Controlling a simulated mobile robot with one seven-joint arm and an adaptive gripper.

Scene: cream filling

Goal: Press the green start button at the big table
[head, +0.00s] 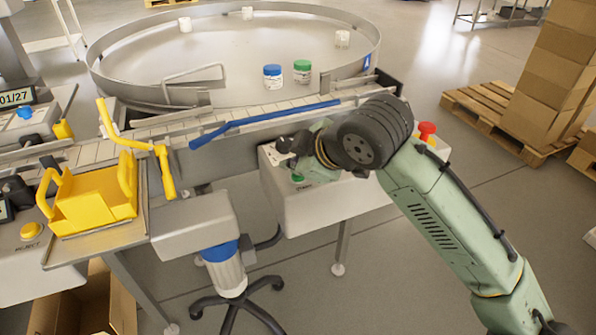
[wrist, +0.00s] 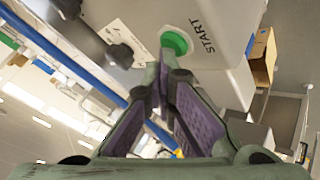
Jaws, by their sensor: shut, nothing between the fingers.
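The green start button (wrist: 174,42) sits on a light grey control box (wrist: 215,30), beside the word START, in the wrist view. In the head view a bit of green (head: 297,178) shows on the box (head: 330,205) beside my arm, which covers part of the box top. My gripper (wrist: 168,76) is shut and empty, its fingertips just below the button in the wrist view. I cannot tell whether they touch it. The big round table (head: 230,75) stands behind the box, with a raised metal rim.
A red knob (head: 427,129) stands on the box's right end. A blue rail (head: 265,117) runs along the conveyor behind my gripper. Blue-lidded (head: 272,77) and green-lidded (head: 302,72) jars stand on the round table. A yellow holder (head: 95,207) is at left; black knobs (wrist: 120,56) sit near the button.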

